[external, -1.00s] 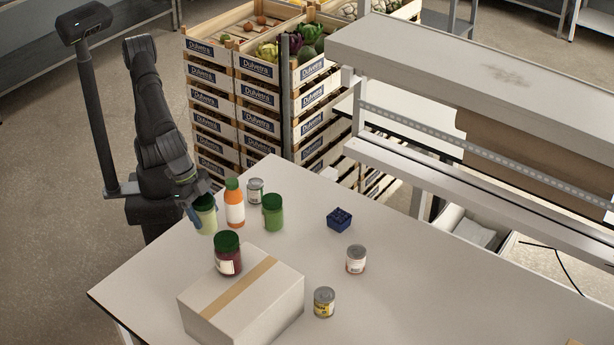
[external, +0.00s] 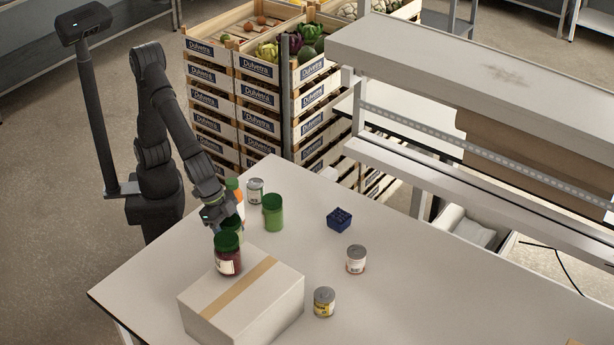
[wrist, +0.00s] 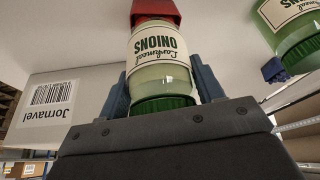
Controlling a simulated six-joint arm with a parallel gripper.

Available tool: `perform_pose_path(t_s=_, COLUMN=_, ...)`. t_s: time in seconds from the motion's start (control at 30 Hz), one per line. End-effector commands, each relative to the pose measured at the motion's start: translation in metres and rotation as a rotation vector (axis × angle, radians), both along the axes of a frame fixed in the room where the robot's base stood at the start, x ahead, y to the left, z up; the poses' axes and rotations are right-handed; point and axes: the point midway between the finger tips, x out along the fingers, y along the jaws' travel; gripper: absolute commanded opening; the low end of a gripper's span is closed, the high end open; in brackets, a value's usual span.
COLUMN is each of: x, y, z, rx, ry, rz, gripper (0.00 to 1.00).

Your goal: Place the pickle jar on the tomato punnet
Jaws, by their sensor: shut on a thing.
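My gripper (external: 226,220) is shut on a jar with pale green contents, a green lid and a label reading ONIONS (wrist: 158,50). In the wrist view its blue fingers (wrist: 163,86) flank the jar near the lid. A green jar (external: 272,213) stands to the right. I cannot make out a tomato punnet for certain.
A carton (external: 235,305) stands at the table's front left. An orange bottle (external: 239,198) is partly hidden behind my gripper. A can (external: 255,190) stands near it.

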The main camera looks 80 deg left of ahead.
Motion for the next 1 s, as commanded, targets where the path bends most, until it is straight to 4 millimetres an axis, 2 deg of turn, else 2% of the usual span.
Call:
perform_pose_path(t_s=0.17, x=0.0, y=0.0, z=-0.003, rx=-0.001, ry=-0.001, rz=0.0, gripper=0.22)
perform_pose_path(t_s=0.2, x=0.0, y=0.0, z=-0.003, rx=0.0, ry=0.0, rz=0.0, gripper=0.69)
perform_pose_path(t_s=0.27, x=0.0, y=0.0, z=-0.003, rx=0.0, ry=0.0, rz=0.0, gripper=0.8)
perform_pose_path(t_s=0.3, x=0.0, y=0.0, z=-0.003, rx=0.0, ry=0.0, rz=0.0, gripper=0.83)
perform_pose_path(t_s=0.57, x=0.0, y=0.0, z=-0.002, rx=0.0, ry=0.0, rz=0.0, gripper=0.83)
perform_pose_path(t_s=0.67, x=-0.001, y=0.001, z=0.005, rx=-0.001, ry=-0.001, rz=0.0, gripper=0.83)
perform_pose_path(t_s=0.77, x=-0.006, y=0.003, z=0.019, rx=-0.004, ry=-0.002, rz=-0.001, gripper=0.83)
perform_pose_path(t_s=1.0, x=-0.022, y=0.015, z=0.067, rx=-0.004, ry=-0.002, rz=-0.001, gripper=0.83)
